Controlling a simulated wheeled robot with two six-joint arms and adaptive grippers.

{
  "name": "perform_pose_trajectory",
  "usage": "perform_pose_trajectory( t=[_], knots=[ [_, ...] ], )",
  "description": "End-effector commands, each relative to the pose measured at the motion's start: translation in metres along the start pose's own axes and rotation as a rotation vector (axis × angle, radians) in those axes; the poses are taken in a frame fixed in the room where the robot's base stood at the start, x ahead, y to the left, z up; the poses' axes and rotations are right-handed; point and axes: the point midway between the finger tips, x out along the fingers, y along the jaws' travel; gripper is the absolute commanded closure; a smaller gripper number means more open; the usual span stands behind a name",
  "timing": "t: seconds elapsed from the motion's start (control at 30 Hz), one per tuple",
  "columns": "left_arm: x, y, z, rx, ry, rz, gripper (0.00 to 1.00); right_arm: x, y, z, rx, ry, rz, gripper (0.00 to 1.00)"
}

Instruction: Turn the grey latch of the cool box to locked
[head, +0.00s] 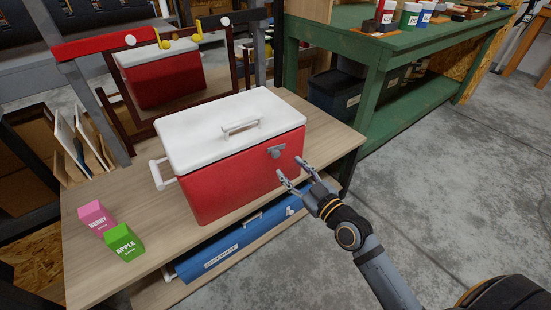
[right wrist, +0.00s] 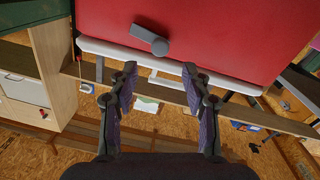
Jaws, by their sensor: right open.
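The cool box (head: 230,165) is red with a white lid and handle, and stands shut on the plank bench. Its grey latch (head: 276,152) is on the front face near the right end. In the right wrist view the latch (right wrist: 150,40) shows a round hub with a short lever slanting to the upper left. My right gripper (head: 290,168) is open and empty, just in front of and slightly below the latch, apart from it. In the right wrist view its fingertips (right wrist: 159,68) are spread, with the latch beyond them. My left gripper is not in view.
A pink berry carton (head: 96,217) and a green apple carton (head: 124,242) stand at the bench's left front. A blue case (head: 235,245) lies on the shelf below. Behind the box, a dark frame (head: 112,118) surrounds a second red box image, perhaps a reflection. A green table (head: 375,60) stands behind right.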

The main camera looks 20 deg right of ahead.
Motion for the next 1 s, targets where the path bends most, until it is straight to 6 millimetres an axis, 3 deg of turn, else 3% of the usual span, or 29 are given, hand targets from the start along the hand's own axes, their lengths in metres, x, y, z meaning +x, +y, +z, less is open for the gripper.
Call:
perform_pose_trajectory(
  t=[0.1,0.3,0.47,0.7,0.77,1.0],
  knots=[
    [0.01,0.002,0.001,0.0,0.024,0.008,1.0,0.028,0.0,0.001,0.006,0.006,0.004,0.52],
    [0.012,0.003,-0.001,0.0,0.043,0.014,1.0,0.063,0.001,0.001,0.002,0.001,0.002,0.52],
    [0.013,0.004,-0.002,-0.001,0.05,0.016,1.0,0.075,0.0,0.002,0.001,-0.002,0.001,0.52],
    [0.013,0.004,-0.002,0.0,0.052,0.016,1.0,0.076,0.0,0.002,0.0,-0.002,0.0,0.52],
    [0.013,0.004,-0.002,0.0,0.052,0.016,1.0,0.076,0.0,0.002,0.0,-0.002,0.0,0.57],
    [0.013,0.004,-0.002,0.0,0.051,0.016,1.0,0.076,0.0,0.002,0.0,-0.002,0.0,0.9]
  ],
)
